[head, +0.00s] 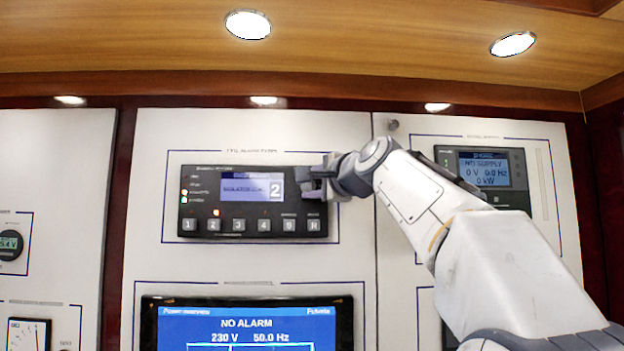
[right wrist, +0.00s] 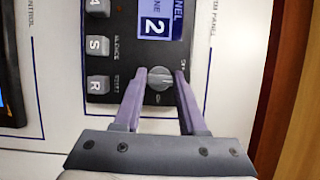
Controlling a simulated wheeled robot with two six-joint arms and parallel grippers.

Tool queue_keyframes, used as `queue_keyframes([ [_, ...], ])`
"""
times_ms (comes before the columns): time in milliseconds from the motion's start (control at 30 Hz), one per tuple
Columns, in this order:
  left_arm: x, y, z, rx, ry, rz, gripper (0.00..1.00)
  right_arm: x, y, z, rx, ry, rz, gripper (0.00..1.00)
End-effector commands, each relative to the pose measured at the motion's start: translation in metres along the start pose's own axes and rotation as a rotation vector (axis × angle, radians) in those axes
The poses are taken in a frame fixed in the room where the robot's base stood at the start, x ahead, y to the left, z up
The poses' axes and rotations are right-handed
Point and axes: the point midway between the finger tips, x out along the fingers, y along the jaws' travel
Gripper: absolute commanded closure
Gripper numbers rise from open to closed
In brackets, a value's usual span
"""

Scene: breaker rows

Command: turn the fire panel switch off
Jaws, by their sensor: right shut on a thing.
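The fire panel (head: 253,203) is a dark unit on the white wall, with a lit screen showing a 2 and a row of numbered buttons. Its switch is a small round grey knob (right wrist: 159,79), seen beside the screen in the right wrist view. My right gripper (head: 318,182) is at the panel's upper right corner and hides the knob in the head view. In the right wrist view, the fingers of my right gripper (right wrist: 161,74) stand on either side of the knob, shut on it. The knob's exact setting is hard to read. My left gripper is not in view.
A "no supply" meter (head: 486,172) is on the wall to the right, partly behind my right arm. A larger blue display (head: 245,322) reading "no alarm" is below the fire panel. A wooden overhang (head: 350,45) with lamps runs above.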

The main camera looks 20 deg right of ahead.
Motion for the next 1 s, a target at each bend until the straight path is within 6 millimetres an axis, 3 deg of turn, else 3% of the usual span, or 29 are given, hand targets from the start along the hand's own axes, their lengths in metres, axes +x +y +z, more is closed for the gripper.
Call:
queue_keyframes([
  [633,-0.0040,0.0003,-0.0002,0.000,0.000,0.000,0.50,-0.0001,0.0002,0.0002,-0.046,-0.001,0.020,1.00],
  [667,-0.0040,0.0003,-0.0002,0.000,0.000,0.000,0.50,-0.0001,0.0002,0.0002,-0.046,-0.001,0.020,0.52],
  [700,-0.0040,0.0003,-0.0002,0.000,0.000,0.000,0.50,-0.0001,0.0002,0.0001,-0.046,-0.001,0.019,0.36],
  [733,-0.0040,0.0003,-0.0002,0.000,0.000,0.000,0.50,-0.0001,0.0002,0.0001,-0.046,-0.001,0.019,0.29],
  [1000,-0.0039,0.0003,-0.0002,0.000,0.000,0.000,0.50,-0.0002,0.0001,-0.0002,-0.044,0.000,0.019,0.29],
])
